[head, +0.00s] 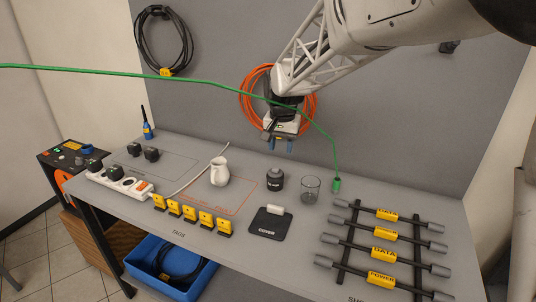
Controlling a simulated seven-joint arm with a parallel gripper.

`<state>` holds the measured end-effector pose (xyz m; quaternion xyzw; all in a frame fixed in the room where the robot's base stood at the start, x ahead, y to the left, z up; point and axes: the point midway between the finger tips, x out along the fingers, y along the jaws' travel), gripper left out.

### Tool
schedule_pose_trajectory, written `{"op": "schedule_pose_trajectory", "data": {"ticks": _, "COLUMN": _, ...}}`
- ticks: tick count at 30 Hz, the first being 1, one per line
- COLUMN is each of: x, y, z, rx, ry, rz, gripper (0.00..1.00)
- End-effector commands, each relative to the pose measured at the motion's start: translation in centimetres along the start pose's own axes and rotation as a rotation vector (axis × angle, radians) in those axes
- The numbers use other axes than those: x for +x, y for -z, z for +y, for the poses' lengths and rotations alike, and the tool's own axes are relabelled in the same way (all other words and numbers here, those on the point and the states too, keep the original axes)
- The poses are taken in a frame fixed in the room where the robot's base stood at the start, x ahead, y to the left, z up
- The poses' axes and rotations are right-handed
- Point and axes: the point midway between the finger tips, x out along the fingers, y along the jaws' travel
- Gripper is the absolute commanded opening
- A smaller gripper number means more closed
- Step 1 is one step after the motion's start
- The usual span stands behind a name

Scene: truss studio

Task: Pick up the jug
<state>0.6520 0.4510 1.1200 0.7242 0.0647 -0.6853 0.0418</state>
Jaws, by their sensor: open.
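The jug (219,172) is small and white. It stands upright on the grey table, at the edge of a red-outlined rectangle, left of the table's middle. My gripper (281,146) hangs above the back of the table, to the right of the jug and higher than it.
A black canister (275,180) and a clear glass (310,189) stand right of the jug. Several yellow tags (190,213) line up in front of it. A white power strip (122,183) lies left. Labelled black bars (382,234) fill the right side. A green cable (130,73) crosses the view.

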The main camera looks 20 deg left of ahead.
Motion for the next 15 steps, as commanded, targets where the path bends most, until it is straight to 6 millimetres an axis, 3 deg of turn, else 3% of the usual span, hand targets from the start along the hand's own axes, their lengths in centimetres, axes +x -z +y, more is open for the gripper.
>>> {"op": "schedule_pose_trajectory", "data": {"ticks": 1, "x": 0.9, "y": 0.5, "z": -1.9, "rx": -0.008, "ry": -0.002, "rz": -0.006, "gripper": 0.43}}
{"op": "schedule_pose_trajectory", "data": {"ticks": 7, "x": 4.2, "y": 1.7, "z": -8.9, "rx": -0.026, "ry": -0.007, "rz": -0.024, "gripper": 0.43}}
{"op": "schedule_pose_trajectory", "data": {"ticks": 15, "x": 8.9, "y": 2.1, "z": -18.3, "rx": -0.049, "ry": -0.016, "rz": -0.045, "gripper": 0.43}}
